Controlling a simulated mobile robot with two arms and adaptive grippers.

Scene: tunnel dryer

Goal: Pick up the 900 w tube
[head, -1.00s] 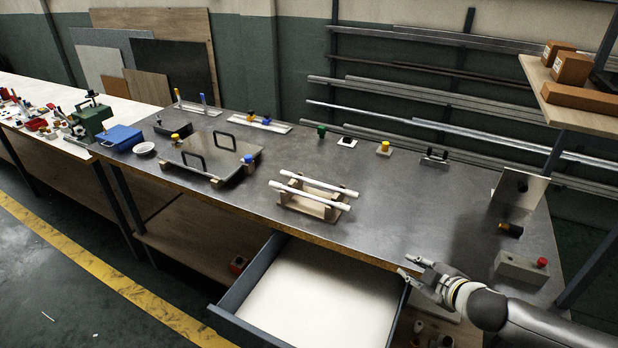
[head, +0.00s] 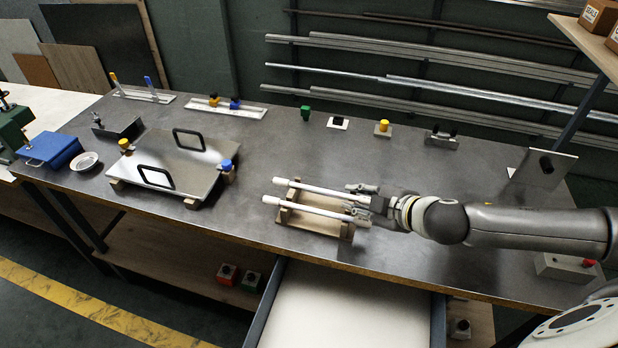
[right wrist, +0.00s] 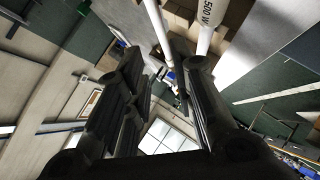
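Two white tubes lie side by side on a wooden rack (head: 318,223) on the metal bench: a rear tube (head: 312,187) and a front tube (head: 305,207). My right gripper (head: 364,201) is at their right ends, its fingers open and seemingly astride the rear tube. In the right wrist view one tube (right wrist: 156,25) runs between the spread fingers (right wrist: 160,95), with no readable label. The other tube (right wrist: 208,22) reads "500 W" and lies outside the right finger. No 900 W label is readable. My left gripper is not in view.
A metal plate with two black handles (head: 165,165) stands left of the rack. An open drawer (head: 350,305) juts out below the front edge. The bench right of the plate and behind the rack is clear.

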